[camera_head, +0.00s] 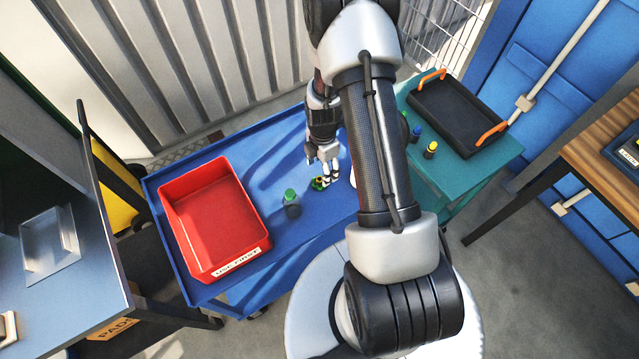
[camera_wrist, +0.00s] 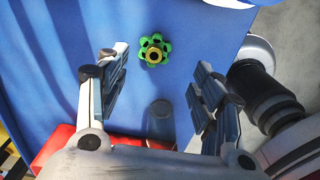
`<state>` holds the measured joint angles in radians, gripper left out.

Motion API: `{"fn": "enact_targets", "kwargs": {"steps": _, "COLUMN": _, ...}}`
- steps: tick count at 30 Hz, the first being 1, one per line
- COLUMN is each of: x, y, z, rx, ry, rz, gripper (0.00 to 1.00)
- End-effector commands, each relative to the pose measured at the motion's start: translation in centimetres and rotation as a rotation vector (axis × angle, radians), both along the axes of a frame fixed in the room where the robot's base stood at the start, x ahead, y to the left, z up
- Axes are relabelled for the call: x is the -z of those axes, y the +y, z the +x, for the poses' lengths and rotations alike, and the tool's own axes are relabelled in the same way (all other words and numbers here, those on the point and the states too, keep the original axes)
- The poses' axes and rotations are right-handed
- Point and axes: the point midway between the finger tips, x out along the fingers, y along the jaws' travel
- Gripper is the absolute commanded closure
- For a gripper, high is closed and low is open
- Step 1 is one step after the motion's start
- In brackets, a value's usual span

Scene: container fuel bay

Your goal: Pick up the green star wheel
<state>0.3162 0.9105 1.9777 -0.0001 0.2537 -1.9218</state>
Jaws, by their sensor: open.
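The green star wheel (camera_wrist: 154,49) lies on the blue cart top in the wrist view, with a yellow ring around a dark centre. In the head view the green star wheel (camera_head: 319,183) shows small, close beside my fingers. My gripper (camera_wrist: 157,82) is open and empty, its two fingers spread to either side below the wheel in the wrist view. In the head view my gripper (camera_head: 329,176) hangs low over the blue cart top. I cannot tell the exact height of the fingertips above the cart.
A green-capped dark bottle (camera_head: 291,204) stands left of the wheel on the blue cart (camera_head: 262,153). A red bin (camera_head: 213,217) fills the cart's left part. A teal table (camera_head: 480,172) at right holds a black tray (camera_head: 459,117) with orange handles and several small bottles.

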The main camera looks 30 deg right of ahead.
Motion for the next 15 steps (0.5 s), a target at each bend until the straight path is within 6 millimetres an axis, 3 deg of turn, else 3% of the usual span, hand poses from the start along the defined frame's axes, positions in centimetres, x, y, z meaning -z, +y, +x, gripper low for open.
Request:
{"fn": "enact_targets", "kwargs": {"steps": 3, "x": 2.1, "y": 0.0, "z": -0.1, "rx": 0.0, "ry": 0.002, "rz": 0.001, "gripper": 0.39}}
{"fn": "enact_targets", "kwargs": {"steps": 11, "x": 3.5, "y": 0.1, "z": 0.1, "rx": 0.0, "ry": -0.001, "rz": 0.0, "gripper": 0.39}}
{"fn": "enact_targets", "kwargs": {"steps": 15, "x": 5.2, "y": 0.4, "z": 0.5, "rx": 0.0, "ry": 0.001, "rz": 0.0, "gripper": 0.39}}
